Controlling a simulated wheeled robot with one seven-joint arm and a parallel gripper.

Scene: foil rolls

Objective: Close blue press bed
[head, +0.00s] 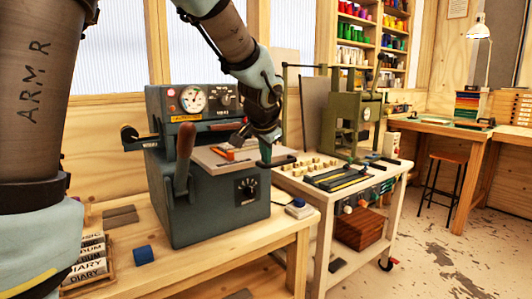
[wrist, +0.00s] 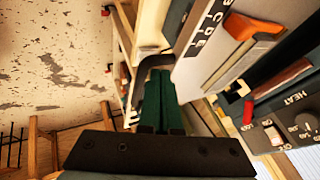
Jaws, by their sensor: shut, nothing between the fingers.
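The blue press (head: 212,205) stands on the wooden bench, with a round gauge and a dial on its upper housing. Its flat grey bed (head: 208,157) sticks out in front of the housing and carries an orange-handled piece (head: 225,154). The bed also shows in the wrist view (wrist: 190,78), to the right of the fingers. A dark bar handle (head: 286,160) is at the bed's outer end; it curves past the fingertips in the wrist view (wrist: 150,61). My gripper (head: 265,161) points down at this handle, its green fingers (wrist: 162,76) shut and empty. Whether they touch it is unclear.
A brown-gripped lever (head: 184,158) stands at the press's front left. A blue block (head: 144,255) and a diary rack (head: 88,262) are on the bench. An olive press (head: 350,125) stands on the white cart to the right. Open floor lies farther right.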

